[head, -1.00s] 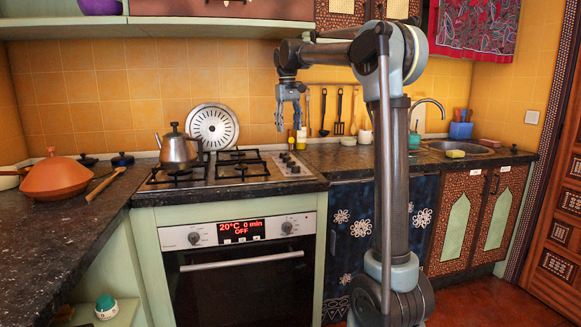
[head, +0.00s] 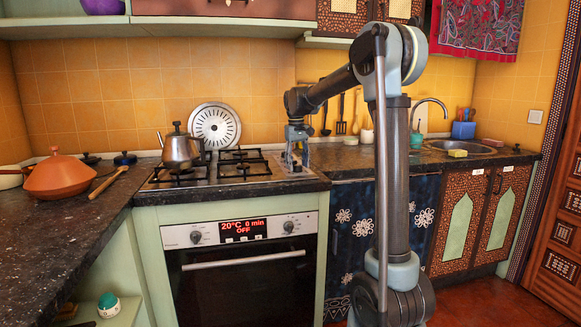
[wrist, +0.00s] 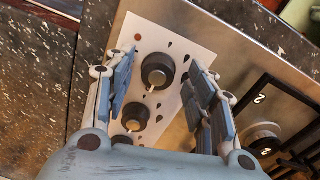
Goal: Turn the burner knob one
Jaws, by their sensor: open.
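My gripper (head: 297,160) is open and points down at the right end of the steel hob (head: 215,180) in the head view. In the wrist view its two fingers (wrist: 163,64) stand on either side of a round dark burner knob (wrist: 157,72), with a gap on both sides. Two more knobs line up behind it, a second knob (wrist: 136,115) and a third knob (wrist: 121,139) nearer the palm. The knobs sit on a pale panel with small dark marks. Which is knob one I cannot tell. The gripper hides most of the knobs in the head view.
A steel kettle (head: 180,150) stands on the hob's left burner. Black pan grates (head: 243,169) lie left of the knobs. The oven (head: 240,260) is below. Utensils (head: 341,123) hang on the wall behind. The counter right of the hob is mostly clear.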

